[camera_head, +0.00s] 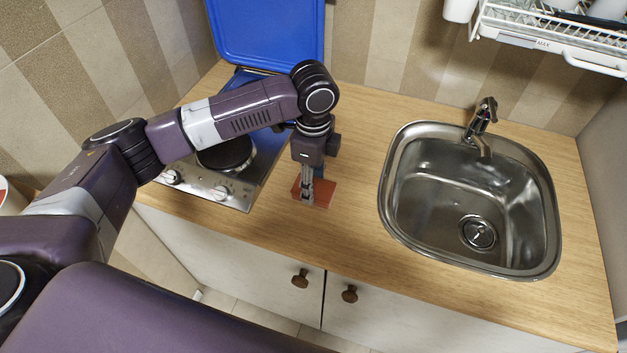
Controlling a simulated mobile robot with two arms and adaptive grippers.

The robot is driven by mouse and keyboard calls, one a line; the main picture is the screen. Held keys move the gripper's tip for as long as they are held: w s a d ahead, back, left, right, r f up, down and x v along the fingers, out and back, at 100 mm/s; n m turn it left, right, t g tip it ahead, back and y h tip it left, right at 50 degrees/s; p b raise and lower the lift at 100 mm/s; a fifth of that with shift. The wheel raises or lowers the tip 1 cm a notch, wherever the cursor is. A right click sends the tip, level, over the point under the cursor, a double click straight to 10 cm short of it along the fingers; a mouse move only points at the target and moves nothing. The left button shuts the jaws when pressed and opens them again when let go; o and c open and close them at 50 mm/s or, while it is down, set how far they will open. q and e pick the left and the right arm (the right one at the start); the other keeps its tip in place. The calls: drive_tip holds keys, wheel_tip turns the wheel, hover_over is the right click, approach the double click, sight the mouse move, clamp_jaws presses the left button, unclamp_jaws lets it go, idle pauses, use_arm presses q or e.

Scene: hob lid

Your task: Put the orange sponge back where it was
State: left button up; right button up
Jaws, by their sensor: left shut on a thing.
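The orange sponge (324,193) is a flat, reddish-orange piece on the wooden counter, between the hob and the sink. My left gripper (308,196) points down at it and is shut on it. The fingers cover part of the sponge's middle, and I cannot tell whether it rests on the counter or is slightly raised. My right gripper is not in view.
To the left is a steel hob (222,188) with knobs at its front, partly hidden by my left arm. Its blue lid (268,35) stands raised behind. The sink (470,200) with a tap (481,118) is at right. A dish rack (560,32) hangs above. The counter between is clear.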

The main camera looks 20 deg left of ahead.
use_arm(q)
drive_tip(key=o, duration=1)
drive_tip(key=shift+o, duration=0.2)
wheel_tip(320, 180, up, 12)
drive_tip(key=b, duration=0.2)
